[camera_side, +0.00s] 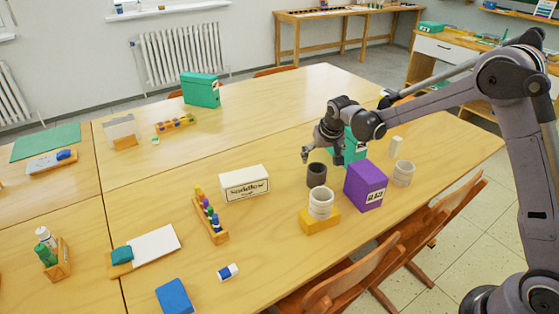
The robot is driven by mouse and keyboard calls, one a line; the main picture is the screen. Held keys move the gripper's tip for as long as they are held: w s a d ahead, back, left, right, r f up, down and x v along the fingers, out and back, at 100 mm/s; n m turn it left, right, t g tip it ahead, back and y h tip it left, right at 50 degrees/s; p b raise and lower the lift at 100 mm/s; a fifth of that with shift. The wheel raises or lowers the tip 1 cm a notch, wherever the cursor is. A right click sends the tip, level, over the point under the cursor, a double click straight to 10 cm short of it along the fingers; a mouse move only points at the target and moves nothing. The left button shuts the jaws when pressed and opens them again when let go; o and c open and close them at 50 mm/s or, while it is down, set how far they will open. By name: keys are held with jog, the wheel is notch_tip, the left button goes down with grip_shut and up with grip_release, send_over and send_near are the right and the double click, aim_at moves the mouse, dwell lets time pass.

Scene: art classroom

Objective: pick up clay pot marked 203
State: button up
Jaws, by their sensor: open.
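Several pot-like things stand at the right of the table, and I can read no 203 on any of them. A dark pot (317,176) stands upright on the table. A white ribbed pot (321,203) stands on a yellow block (319,222) in front of it. A pale ribbed pot (403,174) stands farther right, beyond a purple box. My gripper (319,155) is open and empty, pointing down just above and behind the dark pot. I cannot tell whether it touches the pot.
The purple box (366,185) and a teal box (355,146) stand close to the pots. A small white cylinder (396,146) is behind them. A white labelled box (244,183) and a rack of small bottles (211,218) lie left. Chairs (355,277) line the front edge.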

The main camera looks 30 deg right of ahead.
aim_at(317, 167)
jog(key=x, duration=0.7)
jog(key=shift+r, duration=0.1)
jog(key=shift+d+x, duration=0.15)
jog(key=shift+x, duration=1.2)
jog(key=shift+d+x, duration=0.1)
jog(key=shift+x, duration=1.25)
jog(key=c, duration=1.4)
